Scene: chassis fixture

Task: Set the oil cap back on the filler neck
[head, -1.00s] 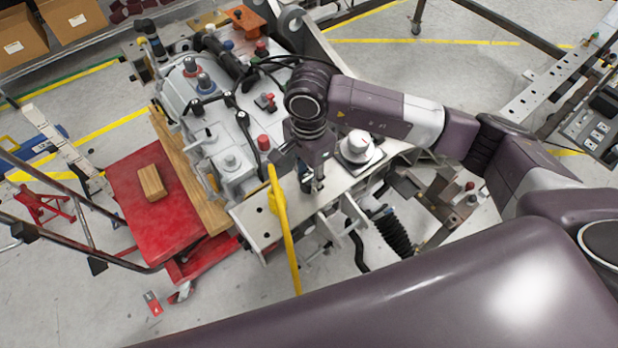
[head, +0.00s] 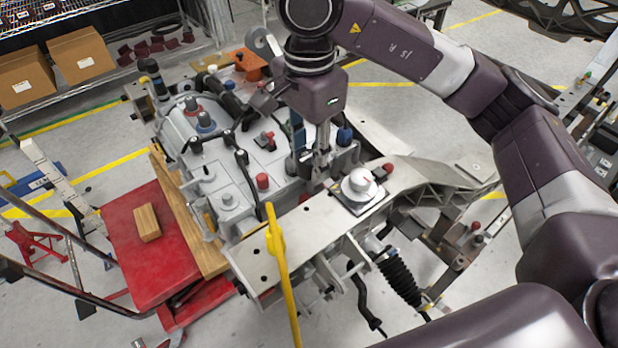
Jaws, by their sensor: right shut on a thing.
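My right gripper (head: 312,168) points down over the right part of the grey engine block (head: 230,203). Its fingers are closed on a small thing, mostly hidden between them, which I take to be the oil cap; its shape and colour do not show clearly. I cannot pick out the filler neck for certain, and the arm and fingers cover part of the block. Whether the held thing touches anything below cannot be told. My left gripper is not in view.
A yellow bar (head: 280,262) stands up at the block's front. A white round part (head: 358,184) sits on the metal plate right of the gripper. Red and blue caps, including a red one (head: 263,182), and black hoses crowd the block. A wood block (head: 147,222) lies on a red cart (head: 150,270).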

